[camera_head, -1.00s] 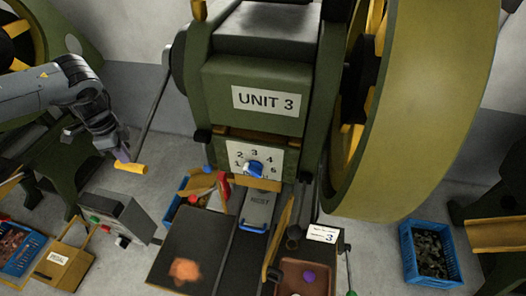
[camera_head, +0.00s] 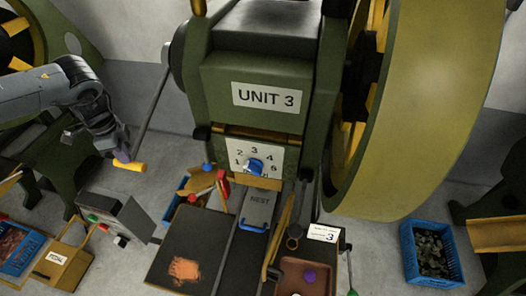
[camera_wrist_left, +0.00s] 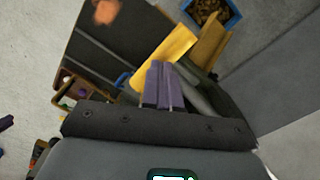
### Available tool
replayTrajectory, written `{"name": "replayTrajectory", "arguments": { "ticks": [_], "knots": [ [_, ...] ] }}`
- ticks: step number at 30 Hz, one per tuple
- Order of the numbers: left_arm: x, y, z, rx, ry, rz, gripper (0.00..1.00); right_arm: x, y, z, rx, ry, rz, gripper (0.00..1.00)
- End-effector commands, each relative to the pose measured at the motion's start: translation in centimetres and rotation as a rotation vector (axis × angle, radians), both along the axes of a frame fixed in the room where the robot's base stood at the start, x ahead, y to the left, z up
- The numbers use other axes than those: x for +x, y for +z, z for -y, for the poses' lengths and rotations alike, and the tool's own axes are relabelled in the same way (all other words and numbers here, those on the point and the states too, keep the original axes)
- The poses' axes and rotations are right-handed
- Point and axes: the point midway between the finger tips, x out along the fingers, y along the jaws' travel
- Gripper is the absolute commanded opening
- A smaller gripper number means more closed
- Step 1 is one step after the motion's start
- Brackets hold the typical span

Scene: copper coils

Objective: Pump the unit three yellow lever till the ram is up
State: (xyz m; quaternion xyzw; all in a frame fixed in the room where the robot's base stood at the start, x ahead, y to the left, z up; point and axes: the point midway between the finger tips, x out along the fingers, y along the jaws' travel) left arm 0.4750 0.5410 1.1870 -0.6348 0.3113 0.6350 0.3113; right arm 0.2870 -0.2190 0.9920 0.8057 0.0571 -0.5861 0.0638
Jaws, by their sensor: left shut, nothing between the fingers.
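The green press labelled UNIT 3 (camera_head: 268,95) stands in the middle of the head view. A grey lever rod (camera_head: 152,115) runs down its left side to a yellow handle (camera_head: 130,166). My left gripper (camera_head: 122,158) is at the handle, its fingers shut with nothing between them. In the left wrist view the purple fingertips (camera_wrist_left: 162,82) are closed together against or just beside the yellow handle (camera_wrist_left: 165,58); I cannot tell if they touch. The numbered dial plate (camera_head: 253,157) hangs at the press front, above the NEST slide (camera_head: 261,199). The ram's height is unclear. My right gripper is out of view.
A black bench (camera_head: 170,245) with an orange patch lies in front of the press. A grey control box (camera_head: 118,215) stands below the handle. A large flywheel (camera_head: 420,110) fills the right. Blue crates (camera_head: 431,253) stand on the floor.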

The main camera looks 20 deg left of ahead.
Motion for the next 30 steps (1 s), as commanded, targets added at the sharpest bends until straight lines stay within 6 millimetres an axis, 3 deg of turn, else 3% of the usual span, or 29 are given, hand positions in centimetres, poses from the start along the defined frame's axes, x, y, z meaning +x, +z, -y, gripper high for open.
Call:
{"name": "replayTrajectory", "arguments": {
  "ticks": [4, 20, 30],
  "knots": [
    [0.0, -1.7, 0.0, 0.0, 0.0, -0.001, 0.0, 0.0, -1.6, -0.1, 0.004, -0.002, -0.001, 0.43],
    [0.0, -2.5, -0.1, 0.0, 0.002, -0.006, 0.0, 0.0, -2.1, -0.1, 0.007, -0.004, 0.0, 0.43],
    [1.2, -6.0, -0.3, 0.002, 0.003, -0.007, 0.0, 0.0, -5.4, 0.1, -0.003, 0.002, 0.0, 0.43]
  ]
}}
